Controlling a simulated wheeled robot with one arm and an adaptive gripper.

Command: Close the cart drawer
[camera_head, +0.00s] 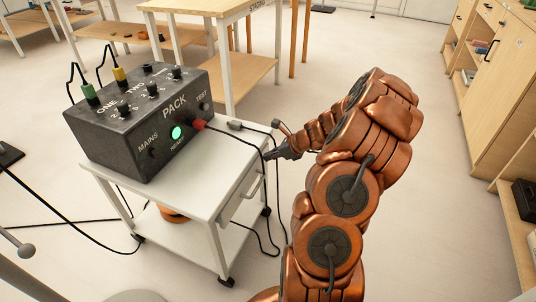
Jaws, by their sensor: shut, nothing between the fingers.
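The white cart (196,208) stands at the centre left, with a lower shelf and casters. Its drawer (241,188) is on the right side, below the top, with a grey bar handle. The drawer front looks close to the cart body, but I cannot tell whether a gap is left. My gripper (268,156) is shut and empty at the upper far end of the drawer front. Its tips are near or touching that edge; contact is not clear. My copper arm comes in from the right.
A dark PACK box (140,118) with a lit green button, plugs and cables sits on the cart top. Black cables hang beside the drawer and lie on the floor. Wooden tables (195,8) stand behind, cabinets (505,95) at right. Floor between cart and cabinets is clear apart from my arm.

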